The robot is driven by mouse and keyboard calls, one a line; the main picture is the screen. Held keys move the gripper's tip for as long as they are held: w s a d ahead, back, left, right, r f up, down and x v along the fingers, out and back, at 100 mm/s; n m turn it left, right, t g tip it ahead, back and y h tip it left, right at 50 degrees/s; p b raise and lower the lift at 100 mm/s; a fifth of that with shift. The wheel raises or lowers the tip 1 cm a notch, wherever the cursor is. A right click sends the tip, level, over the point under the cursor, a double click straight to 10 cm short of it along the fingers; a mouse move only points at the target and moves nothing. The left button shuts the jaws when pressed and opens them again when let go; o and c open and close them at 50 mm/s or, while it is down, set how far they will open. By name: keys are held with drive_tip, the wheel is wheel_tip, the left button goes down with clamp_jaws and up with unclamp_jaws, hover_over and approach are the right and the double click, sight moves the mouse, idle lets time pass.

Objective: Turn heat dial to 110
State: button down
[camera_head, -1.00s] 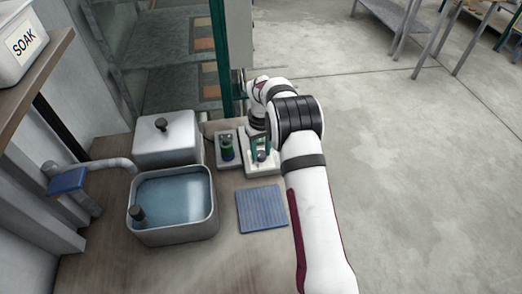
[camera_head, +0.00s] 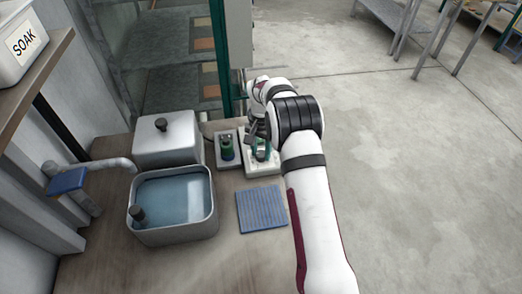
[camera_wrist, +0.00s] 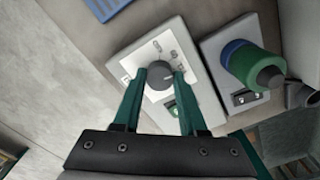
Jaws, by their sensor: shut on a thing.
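The heat dial is a dark round knob (camera_wrist: 159,79) on the white face of a control box (camera_wrist: 125,66), in the wrist view. The box also shows in the head view (camera_head: 262,171), beneath the end of my arm. My gripper (camera_wrist: 161,73) has its two green fingers on opposite sides of the knob and is shut on it. Printed marks lie around the knob, but they are too small and tilted to read surely. A pointer mark is hard to make out. In the head view my gripper (camera_head: 262,148) partly covers the knob.
A second box holding a green and blue bottle-like part (camera_wrist: 250,65) stands close beside the dial box. In the head view are a water basin (camera_head: 213,215), a lidded metal box (camera_head: 180,148) and a blue ribbed mat (camera_head: 261,209). A green post (camera_head: 221,60) rises behind.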

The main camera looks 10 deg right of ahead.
sight(261, 153)
drive_tip(key=shift+m, duration=0.9)
drive_tip(key=shift+c, duration=2.2)
unclamp_jaws()
wheel_tip(261, 153, up, 16)
drive_tip(key=shift+f, duration=0.1)
